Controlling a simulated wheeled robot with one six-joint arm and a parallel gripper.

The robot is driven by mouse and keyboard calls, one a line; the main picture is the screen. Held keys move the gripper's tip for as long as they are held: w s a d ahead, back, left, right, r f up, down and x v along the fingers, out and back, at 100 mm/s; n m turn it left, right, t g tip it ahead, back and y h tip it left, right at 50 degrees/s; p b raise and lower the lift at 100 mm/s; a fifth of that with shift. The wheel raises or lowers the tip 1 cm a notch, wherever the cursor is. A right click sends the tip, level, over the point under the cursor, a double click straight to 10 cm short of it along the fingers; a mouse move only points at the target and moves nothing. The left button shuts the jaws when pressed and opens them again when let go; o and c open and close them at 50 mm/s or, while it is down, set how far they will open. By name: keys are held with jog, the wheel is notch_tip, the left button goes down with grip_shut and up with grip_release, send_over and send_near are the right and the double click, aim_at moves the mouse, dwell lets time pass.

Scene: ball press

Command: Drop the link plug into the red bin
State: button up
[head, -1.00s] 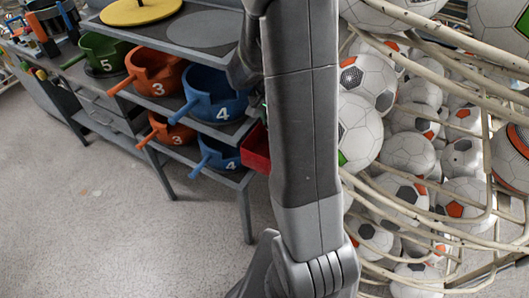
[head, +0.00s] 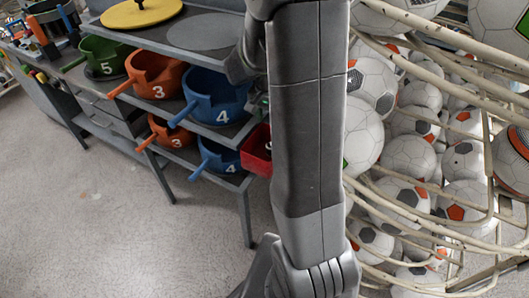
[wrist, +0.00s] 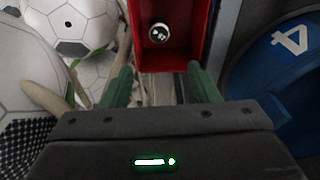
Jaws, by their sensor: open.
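The red bin (wrist: 204,30) is at the top middle of the wrist view, just beyond my fingertips. It also shows in the head view (head: 257,152), partly hidden behind my arm at the right end of the shelf unit. A small round dark part with a white face, apparently the link plug (wrist: 159,33), shows inside the bin's outline. It looks apart from my fingers, and I cannot tell exactly how it rests. My gripper (wrist: 159,70) is open, its two green fingers spread with nothing between them. In the head view my gripper is hidden.
A metal cage with several footballs (head: 408,155) stands close on the right. The shelf unit (head: 247,215) holds blue pan number 4 (head: 213,97) and orange pan number 3 (head: 150,77) near the bin. Open floor (head: 110,230) lies at left.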

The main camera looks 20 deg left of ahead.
notch_tip(320, 180, up, 11)
jog(key=s, duration=0.1)
jog(key=shift+s+b, duration=0.3)
jog(key=shift+s, duration=0.05)
jog(key=f, duration=0.4)
jog(key=w+f, duration=0.1)
jog(key=f, duration=0.4)
jog(key=w+f+p, duration=0.1)
jog(key=f, duration=0.3)
jog(key=shift+f, duration=0.3)
jog(key=shift+r+p, duration=1.25)
jog(key=shift+r, duration=0.6)
jog(key=shift+f, duration=0.1)
